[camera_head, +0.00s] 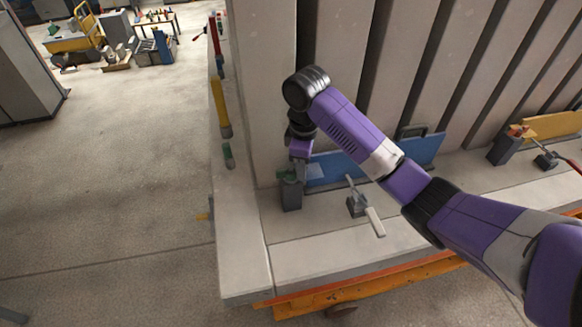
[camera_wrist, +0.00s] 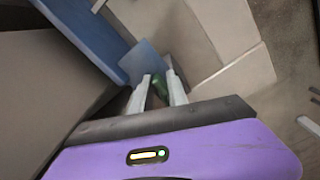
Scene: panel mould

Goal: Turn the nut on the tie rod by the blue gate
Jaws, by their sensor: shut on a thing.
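The blue gate (camera_head: 328,170) stands low along the foot of the ribbed panel; its blue face also fills the upper left of the wrist view (camera_wrist: 92,36). A small green nut (camera_head: 286,177) sits over a dark grey block (camera_head: 291,198) at the gate's left end. My gripper (camera_wrist: 158,88) reaches down to it, with its two pale fingers shut on the green nut (camera_wrist: 160,82). The tie rod itself is hidden behind the fingers and the nut. In the head view the fingers are too small to make out clearly.
A toggle clamp (camera_head: 357,203) with a pale handle stands on the ledge just right of the block. Tall grey ribs (camera_head: 265,90) rise close behind my arm. An orange rail (camera_head: 370,283) runs along the front edge.

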